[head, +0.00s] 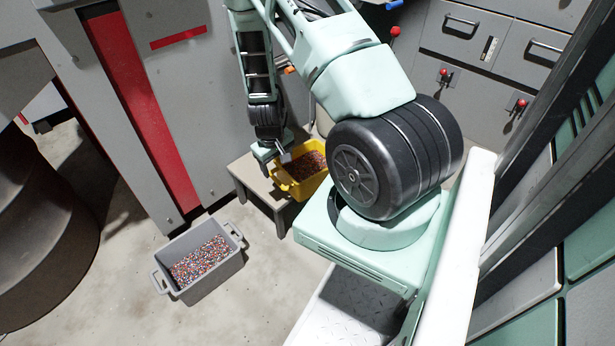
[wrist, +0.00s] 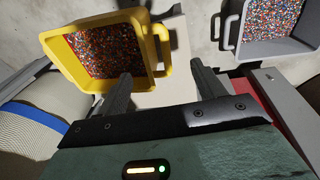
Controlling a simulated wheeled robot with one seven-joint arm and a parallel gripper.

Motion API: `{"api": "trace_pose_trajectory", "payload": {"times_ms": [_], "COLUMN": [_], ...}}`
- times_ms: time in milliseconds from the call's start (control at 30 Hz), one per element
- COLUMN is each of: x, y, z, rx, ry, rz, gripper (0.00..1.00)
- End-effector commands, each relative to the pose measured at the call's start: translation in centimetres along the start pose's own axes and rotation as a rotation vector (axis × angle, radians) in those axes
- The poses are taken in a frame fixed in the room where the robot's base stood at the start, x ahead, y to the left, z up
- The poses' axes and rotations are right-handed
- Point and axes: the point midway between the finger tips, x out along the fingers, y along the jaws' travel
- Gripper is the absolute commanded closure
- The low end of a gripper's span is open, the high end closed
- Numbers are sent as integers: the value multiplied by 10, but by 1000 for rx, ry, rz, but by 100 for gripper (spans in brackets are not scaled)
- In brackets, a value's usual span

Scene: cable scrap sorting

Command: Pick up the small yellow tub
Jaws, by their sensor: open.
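The small yellow tub (head: 298,192) stands upright on a low grey stool in the head view, filled with mixed coloured granules. It is partly hidden by my arm. In the wrist view the yellow tub (wrist: 78,84) fills the upper left, with a loop handle on its right side. My gripper (wrist: 162,76) is open and empty. Its left finger overlaps the tub's near right corner in the picture, and its right finger lies to the right of the tub. In the head view my gripper (head: 273,156) is at the tub's upper left side. Contact cannot be told.
A grey tub (head: 208,283) of similar granules stands on the floor, left of and below the grey stool (head: 251,184). A grey machine panel with a red stripe (head: 145,110) rises behind it. Grey cabinets (head: 465,70) with red knobs stand at upper right.

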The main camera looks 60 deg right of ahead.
Motion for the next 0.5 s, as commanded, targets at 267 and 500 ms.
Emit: {"api": "trace_pose_trajectory", "payload": {"times_ms": [267, 500], "x": [47, 66], "y": [0, 2], "z": [0, 0], "rx": [0, 1], "ry": [0, -1], "rz": [-1, -1], "gripper": [32, 32]}}
